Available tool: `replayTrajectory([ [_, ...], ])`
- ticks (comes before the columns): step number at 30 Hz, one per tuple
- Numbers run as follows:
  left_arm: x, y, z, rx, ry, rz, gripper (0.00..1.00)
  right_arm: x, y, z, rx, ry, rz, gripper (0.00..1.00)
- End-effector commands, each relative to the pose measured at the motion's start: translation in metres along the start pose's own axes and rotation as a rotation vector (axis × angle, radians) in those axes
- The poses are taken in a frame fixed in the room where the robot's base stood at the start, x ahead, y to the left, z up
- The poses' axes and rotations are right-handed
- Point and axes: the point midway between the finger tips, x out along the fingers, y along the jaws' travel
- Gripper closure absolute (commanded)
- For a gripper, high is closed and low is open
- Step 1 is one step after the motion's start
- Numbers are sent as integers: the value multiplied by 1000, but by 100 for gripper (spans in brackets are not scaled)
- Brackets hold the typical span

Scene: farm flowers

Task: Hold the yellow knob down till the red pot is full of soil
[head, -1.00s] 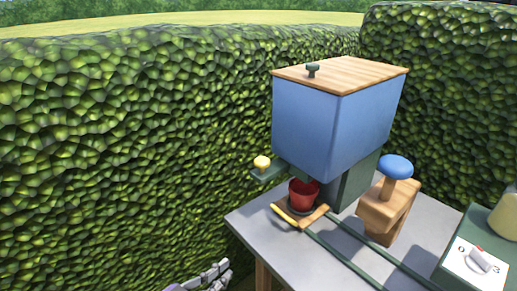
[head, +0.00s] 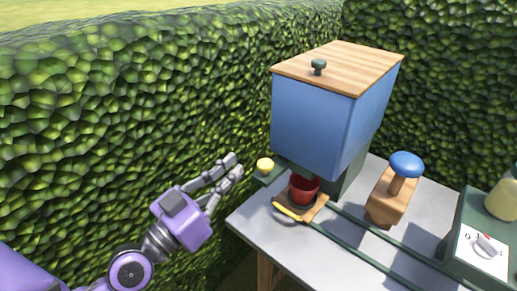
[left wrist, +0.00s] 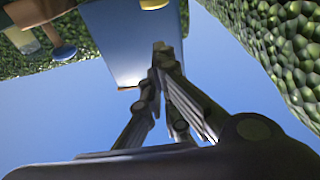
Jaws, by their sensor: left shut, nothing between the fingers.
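The yellow knob (head: 265,165) sits on a small green arm at the left side of the blue hopper (head: 318,120). The red pot (head: 304,190) stands upright under the hopper on a wooden slide (head: 317,212) with a yellow front edge. I cannot tell how much soil is in it. My left gripper (head: 237,165) is just left of the yellow knob, apart from it, with its fingers shut and empty. In the left wrist view the shut fingertips (left wrist: 160,50) show against the hopper, and a yellow piece (left wrist: 153,4) shows at the top edge. My right gripper is not in view.
A wooden block with a blue knob (head: 406,164) stands right of the hopper. A green box with a dial (head: 487,246) is at the right edge. Green rails run along the grey table (head: 260,222). A tall hedge (head: 120,140) closes the left and back.

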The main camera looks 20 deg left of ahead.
Motion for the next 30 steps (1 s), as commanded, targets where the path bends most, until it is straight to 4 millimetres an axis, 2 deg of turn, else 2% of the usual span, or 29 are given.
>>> replayTrajectory([
  [3, 0, 0, -6, 14, 20, -1, 100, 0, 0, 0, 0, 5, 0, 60],
  [14, 0, 0, -6, 50, 22, -4, 100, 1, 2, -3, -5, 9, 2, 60],
  [18, 4, 0, -8, 49, 26, -5, 100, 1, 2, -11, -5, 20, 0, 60],
  [23, 26, 0, -15, 48, 34, -5, 100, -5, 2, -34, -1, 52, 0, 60],
  [27, 57, 0, -19, 50, 38, -4, 100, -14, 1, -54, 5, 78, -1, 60],
  [30, 78, 0, -19, 49, 37, -4, 100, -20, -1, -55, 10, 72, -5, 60],
])
